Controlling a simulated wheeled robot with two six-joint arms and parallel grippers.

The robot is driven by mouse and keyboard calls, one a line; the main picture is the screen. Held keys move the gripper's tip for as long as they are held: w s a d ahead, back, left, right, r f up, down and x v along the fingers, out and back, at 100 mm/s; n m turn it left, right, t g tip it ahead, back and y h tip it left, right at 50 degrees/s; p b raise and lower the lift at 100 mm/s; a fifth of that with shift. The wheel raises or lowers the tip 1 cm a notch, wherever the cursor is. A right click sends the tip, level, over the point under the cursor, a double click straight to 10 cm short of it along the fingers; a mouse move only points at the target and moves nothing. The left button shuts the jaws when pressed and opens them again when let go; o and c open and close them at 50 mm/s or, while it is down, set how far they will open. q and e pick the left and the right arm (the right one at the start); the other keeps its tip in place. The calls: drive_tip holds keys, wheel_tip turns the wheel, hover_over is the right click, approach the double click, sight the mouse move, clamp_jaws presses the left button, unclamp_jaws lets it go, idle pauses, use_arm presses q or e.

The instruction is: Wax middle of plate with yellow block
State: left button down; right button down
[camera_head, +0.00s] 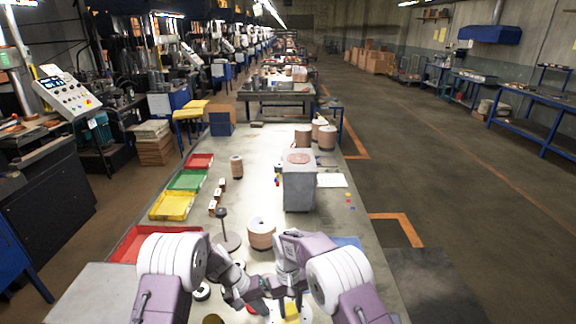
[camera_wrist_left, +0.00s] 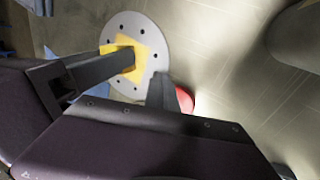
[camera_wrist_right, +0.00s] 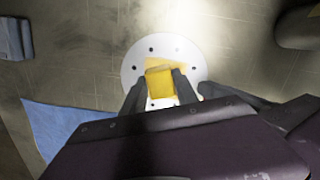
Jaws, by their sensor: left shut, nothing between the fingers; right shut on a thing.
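A round pale plate (camera_wrist_right: 136,63) with small holes around its edge lies on the table. It also shows in the left wrist view (camera_wrist_left: 152,32). My right gripper (camera_wrist_right: 158,84) is shut on the yellow block (camera_wrist_right: 160,88) over the plate's middle. Whether the block touches the plate is hard to tell. A flatter yellow patch (camera_wrist_right: 189,63) shows on the plate beside the block. In the head view the block (camera_head: 291,311) is partly hidden by my arm. My left gripper (camera_wrist_left: 150,70) is shut and empty near the plate's edge.
A red thing (camera_wrist_left: 187,100) lies beside the plate. A blue sheet (camera_wrist_right: 55,125) lies nearby on the table. A copper-coloured roll (camera_head: 261,236), a grey stand (camera_head: 229,240) and a grey block (camera_head: 299,185) stand farther back. Coloured trays (camera_head: 172,206) line the left edge.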

sight(290, 318)
drive_tip(key=shift+s, duration=1.65)
use_arm(q)
drive_tip(key=shift+s, duration=0.1)
use_arm(e)
drive_tip(key=shift+w+f, duration=0.1)
drive_tip(key=shift+w, duration=3.55)
wheel_tip(290, 318, up, 7)
